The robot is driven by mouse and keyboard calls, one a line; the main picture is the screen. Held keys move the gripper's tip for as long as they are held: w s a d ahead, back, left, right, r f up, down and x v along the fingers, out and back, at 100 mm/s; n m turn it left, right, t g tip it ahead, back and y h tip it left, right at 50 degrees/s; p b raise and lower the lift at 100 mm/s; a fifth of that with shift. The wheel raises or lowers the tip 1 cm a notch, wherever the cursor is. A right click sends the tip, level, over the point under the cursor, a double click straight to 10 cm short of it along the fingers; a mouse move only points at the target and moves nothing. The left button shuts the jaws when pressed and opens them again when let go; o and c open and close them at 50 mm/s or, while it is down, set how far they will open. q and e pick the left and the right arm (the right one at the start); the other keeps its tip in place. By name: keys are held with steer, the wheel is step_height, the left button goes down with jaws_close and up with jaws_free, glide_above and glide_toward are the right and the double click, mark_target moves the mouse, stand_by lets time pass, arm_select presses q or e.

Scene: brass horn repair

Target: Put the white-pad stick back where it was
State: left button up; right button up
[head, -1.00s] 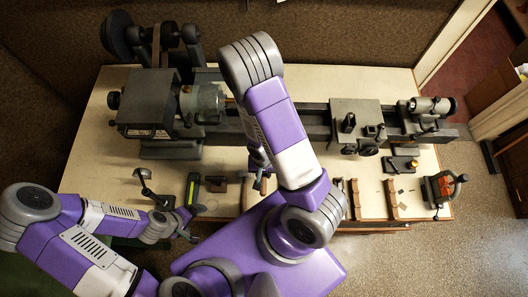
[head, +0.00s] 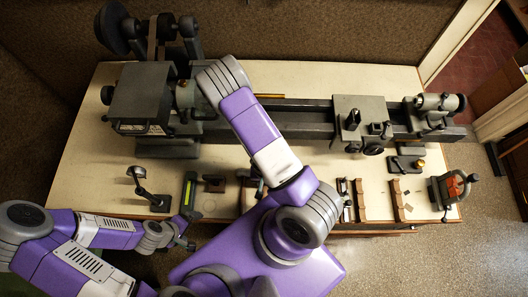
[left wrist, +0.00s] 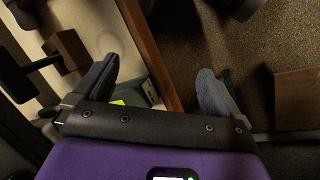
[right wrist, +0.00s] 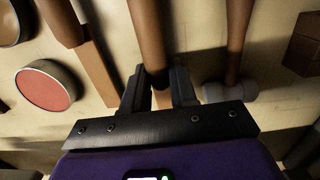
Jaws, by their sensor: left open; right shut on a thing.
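In the right wrist view my right gripper (right wrist: 159,88) is shut on a brown wooden stick (right wrist: 148,35) that runs up out of the picture. The pad of this stick does not show, so I cannot tell its colour. Beside it on the right, another brown stick (right wrist: 238,35) ends in a pale rounded head (right wrist: 231,91). A round red-faced pad (right wrist: 45,88) shows at the left. In the head view my right arm hides most of that gripper. My left gripper (left wrist: 157,88) is open and empty near the bench edge; it also shows in the head view (head: 187,245).
A lathe (head: 300,118) runs along the back of the bench. A black tool stand (head: 146,190) and a green-yellow tool (head: 188,192) are at front left.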

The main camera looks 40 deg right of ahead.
steer(key=shift+r, duration=0.1)
steer(key=shift+f, duration=0.25)
steer(key=o, duration=0.9)
steer(key=shift+r, duration=0.1)
steer(key=shift+r, duration=0.1)
